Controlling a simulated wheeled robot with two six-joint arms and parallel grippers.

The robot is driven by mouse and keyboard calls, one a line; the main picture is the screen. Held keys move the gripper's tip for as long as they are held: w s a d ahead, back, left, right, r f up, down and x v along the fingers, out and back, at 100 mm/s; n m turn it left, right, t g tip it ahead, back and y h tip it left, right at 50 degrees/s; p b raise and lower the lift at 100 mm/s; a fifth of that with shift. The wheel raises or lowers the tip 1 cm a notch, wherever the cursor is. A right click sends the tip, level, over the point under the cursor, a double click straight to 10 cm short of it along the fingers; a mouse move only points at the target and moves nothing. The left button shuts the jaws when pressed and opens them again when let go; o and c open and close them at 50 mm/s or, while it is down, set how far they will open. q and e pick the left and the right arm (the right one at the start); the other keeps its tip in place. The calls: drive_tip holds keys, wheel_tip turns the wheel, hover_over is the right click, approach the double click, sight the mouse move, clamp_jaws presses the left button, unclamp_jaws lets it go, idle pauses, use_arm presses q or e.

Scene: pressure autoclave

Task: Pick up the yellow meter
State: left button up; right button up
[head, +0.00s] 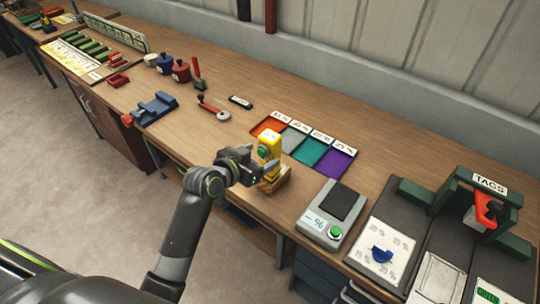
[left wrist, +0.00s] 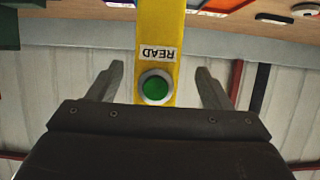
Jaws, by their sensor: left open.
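The yellow meter (head: 270,147) stands upright on a small wooden stand (head: 274,181) near the front edge of the workbench. In the left wrist view the yellow meter (left wrist: 160,30) shows upside down, with a READ label and a green button. My left gripper (head: 254,163) is at the meter's near left side. In the left wrist view my left gripper (left wrist: 157,85) is open, with one finger on each side of the meter and a gap to both. My right gripper is not in view.
Colored trays (head: 337,162) lie behind the meter. A grey scale (head: 333,212) stands to its right, and a tag press (head: 480,205) farther right. A red-handled tool (head: 213,108) and a blue vise (head: 155,107) lie to the left. Bare bench lies between.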

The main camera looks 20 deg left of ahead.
sight(268, 152)
use_arm(q)
drive_tip(key=shift+w+d, duration=0.25)
drive_tip(key=shift+w, duration=0.1)
drive_tip(key=p+x, duration=0.1)
drive_tip(key=x, duration=0.2)
drive_tip(key=shift+d+r+p, duration=0.1)
drive_tip(key=shift+d+p, duration=0.05)
drive_tip(key=shift+p, duration=0.15)
drive_tip(key=shift+w+d+f, duration=0.15)
drive_tip(key=shift+w+f, duration=0.15)
drive_tip(key=shift+w, duration=0.2)
